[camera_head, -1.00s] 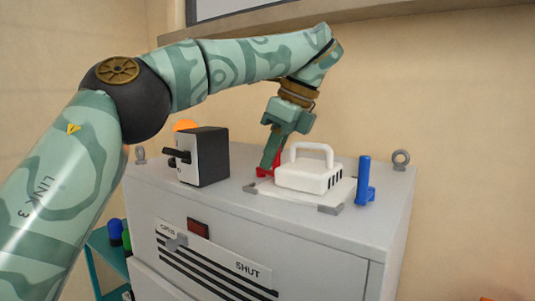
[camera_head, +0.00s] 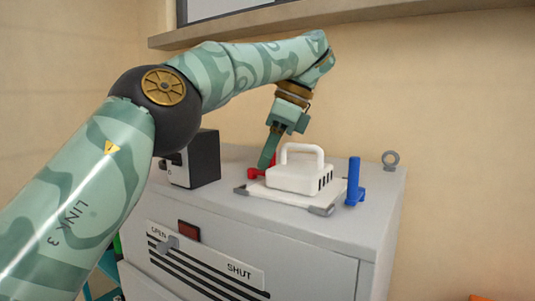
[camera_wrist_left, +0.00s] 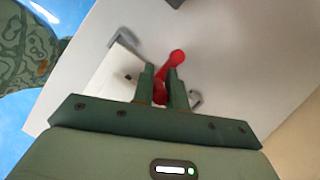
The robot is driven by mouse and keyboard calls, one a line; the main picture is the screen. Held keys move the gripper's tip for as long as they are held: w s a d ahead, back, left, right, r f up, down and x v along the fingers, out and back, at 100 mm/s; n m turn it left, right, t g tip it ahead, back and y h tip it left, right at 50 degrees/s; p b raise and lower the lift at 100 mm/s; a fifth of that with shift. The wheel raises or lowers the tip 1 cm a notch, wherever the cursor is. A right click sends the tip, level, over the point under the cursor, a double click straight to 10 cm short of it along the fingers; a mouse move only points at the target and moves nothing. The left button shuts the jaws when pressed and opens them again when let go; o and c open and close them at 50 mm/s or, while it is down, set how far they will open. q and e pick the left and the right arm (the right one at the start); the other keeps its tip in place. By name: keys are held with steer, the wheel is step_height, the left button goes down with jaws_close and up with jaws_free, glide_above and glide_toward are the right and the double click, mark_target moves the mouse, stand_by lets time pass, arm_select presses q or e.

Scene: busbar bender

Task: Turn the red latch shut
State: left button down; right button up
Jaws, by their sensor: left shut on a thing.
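The fingers hide part of the latch. My right gripper is in no view.
A white block with a handle (camera_head: 300,172) sits on the plate beside the latch. A blue upright latch (camera_head: 354,182) stands at the plate's right. A black and white switch box (camera_head: 198,160) is left of the gripper. A lifting eye (camera_head: 391,159) is at the back right.

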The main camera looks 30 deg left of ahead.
arm_select(q)
steer(key=c, duration=1.4)
jaws_free()
steer(key=shift+w, duration=0.1)
